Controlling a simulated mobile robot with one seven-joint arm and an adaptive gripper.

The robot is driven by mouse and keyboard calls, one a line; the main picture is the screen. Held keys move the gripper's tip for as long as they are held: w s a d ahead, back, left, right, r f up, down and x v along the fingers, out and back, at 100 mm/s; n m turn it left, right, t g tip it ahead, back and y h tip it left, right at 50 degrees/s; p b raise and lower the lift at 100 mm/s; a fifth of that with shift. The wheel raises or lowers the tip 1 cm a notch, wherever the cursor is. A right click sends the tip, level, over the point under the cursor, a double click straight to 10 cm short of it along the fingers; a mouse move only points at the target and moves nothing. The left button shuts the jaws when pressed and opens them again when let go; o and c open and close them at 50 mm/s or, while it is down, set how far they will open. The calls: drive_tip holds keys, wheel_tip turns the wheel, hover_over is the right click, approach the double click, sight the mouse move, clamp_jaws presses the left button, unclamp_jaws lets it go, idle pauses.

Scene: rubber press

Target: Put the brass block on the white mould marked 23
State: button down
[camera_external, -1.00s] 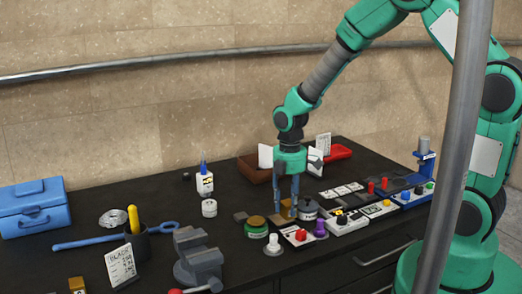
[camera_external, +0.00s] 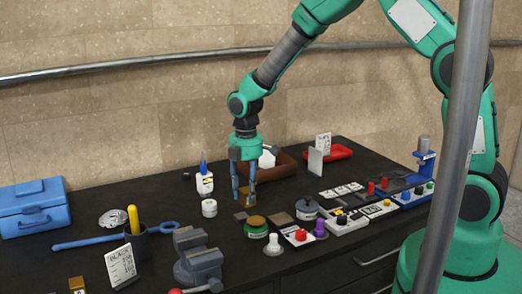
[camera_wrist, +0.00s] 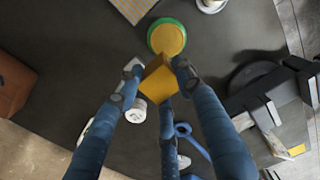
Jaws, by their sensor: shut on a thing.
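My gripper (camera_external: 246,197) is shut on a brass block (camera_wrist: 159,82), which hangs between its blue fingers in the wrist view. The block (camera_external: 249,196) also shows partly in the external view, above the table behind the green tin. A small white round piece (camera_external: 209,208) stands on the table just left of my gripper; it also shows in the wrist view (camera_wrist: 137,111), partly behind a finger. I cannot read a 23 on it or on any other white thing. A second brass-coloured block (camera_external: 77,285) sits at the front left.
A green tin (camera_external: 256,228) with a yellow top in the wrist view (camera_wrist: 167,38) stands close by. A glue bottle (camera_external: 204,182) is behind the white piece. A grey vise (camera_external: 197,257) stands in front, and a dark pot (camera_external: 306,209) and switch boxes lie to the right.

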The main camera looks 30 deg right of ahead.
drive_tip(key=shift+w+a+r, duration=0.1)
drive_tip(key=shift+w+a, duration=0.1)
drive_tip(key=shift+a, duration=0.1)
hover_over(209, 202)
drive_tip(key=shift+f, duration=0.75)
idle(0.3)
drive_tip(key=shift+s, duration=0.1)
drive_tip(key=shift+f, duration=1.75)
drive_tip(key=shift+f, duration=0.15)
drive_tip(key=c, duration=1.2)
unclamp_jaws()
drive_tip(key=shift+o, duration=0.2)
